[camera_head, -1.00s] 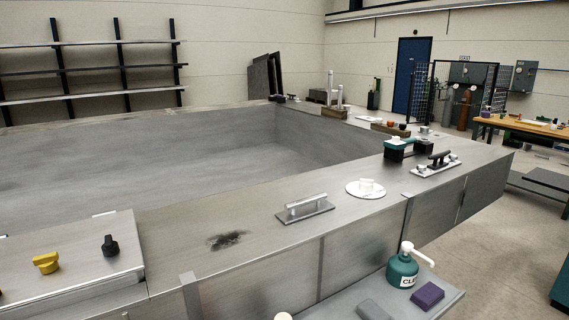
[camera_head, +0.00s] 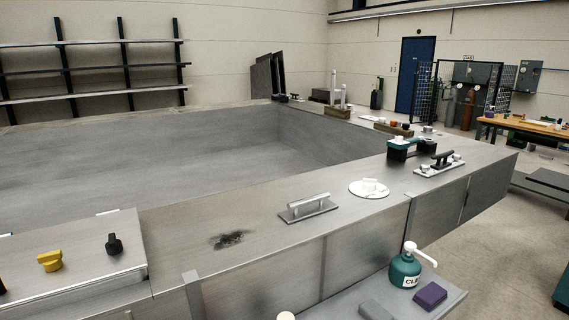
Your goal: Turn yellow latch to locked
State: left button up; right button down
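The yellow latch (camera_head: 50,261) is a small turn knob on the metal hatch panel (camera_head: 95,262) at the lower left of the head view. A similar black latch (camera_head: 114,244) stands to its right on the same panel. The yellow latch's grip lies roughly sideways in the picture; I see no readable lock marking beside it. Neither of my grippers is in view, and nothing touches the latch.
A metal handle (camera_head: 308,208) and a white round fitting (camera_head: 369,189) sit on the deck to the right, past a dark smudge (camera_head: 230,239). A lower shelf holds a green pump bottle (camera_head: 405,270) and a purple block (camera_head: 430,296). The deck between is clear.

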aim_at(52, 261)
jog(key=u, duration=1.35)
